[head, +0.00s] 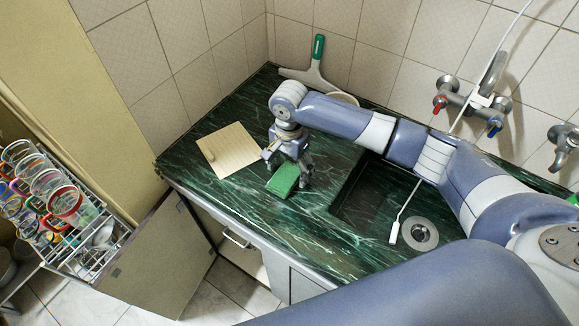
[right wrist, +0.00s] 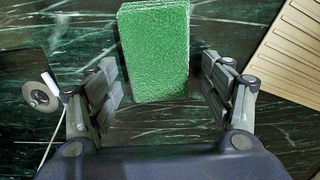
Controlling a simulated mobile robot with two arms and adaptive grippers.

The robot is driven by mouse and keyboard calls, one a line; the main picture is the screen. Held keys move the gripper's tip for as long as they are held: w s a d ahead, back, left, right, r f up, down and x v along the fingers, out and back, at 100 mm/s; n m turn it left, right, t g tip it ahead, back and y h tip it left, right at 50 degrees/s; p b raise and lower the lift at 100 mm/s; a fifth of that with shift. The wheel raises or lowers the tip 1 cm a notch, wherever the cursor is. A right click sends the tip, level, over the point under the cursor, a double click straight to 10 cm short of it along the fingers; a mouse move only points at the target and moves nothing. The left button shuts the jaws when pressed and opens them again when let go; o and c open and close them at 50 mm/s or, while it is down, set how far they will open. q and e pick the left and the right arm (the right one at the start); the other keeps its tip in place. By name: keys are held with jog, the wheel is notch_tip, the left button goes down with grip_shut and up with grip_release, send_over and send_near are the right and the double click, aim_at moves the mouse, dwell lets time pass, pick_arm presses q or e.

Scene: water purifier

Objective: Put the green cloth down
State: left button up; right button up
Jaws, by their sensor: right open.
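The green cloth (head: 283,179) is a thick, block-shaped pad that appears to lie on the dark green marble counter near its front edge, left of the sink. My right gripper (head: 294,176) is low over the counter beside the cloth, pointing down. In the right wrist view the cloth (right wrist: 155,50) lies in the space ahead of and between the two fingers. The right gripper (right wrist: 163,92) is open, with a visible gap between the cloth and the right-hand finger. My left gripper is out of view.
A beige ridged board (head: 229,150) lies left of the cloth. The sink (head: 375,200), with a white wand (head: 394,232) by its drain, is to the right. A green-handled squeegee (head: 315,65) leans at the back wall. A dish rack (head: 75,225) stands lower left beside an open cabinet door (head: 160,255).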

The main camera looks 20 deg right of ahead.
aim_at(289, 170)
notch_tip(289, 170, up, 12)
jog(key=b, duration=0.1)
jog(key=shift+r, duration=0.15)
jog(key=shift+a, duration=0.1)
dwell(0.6)
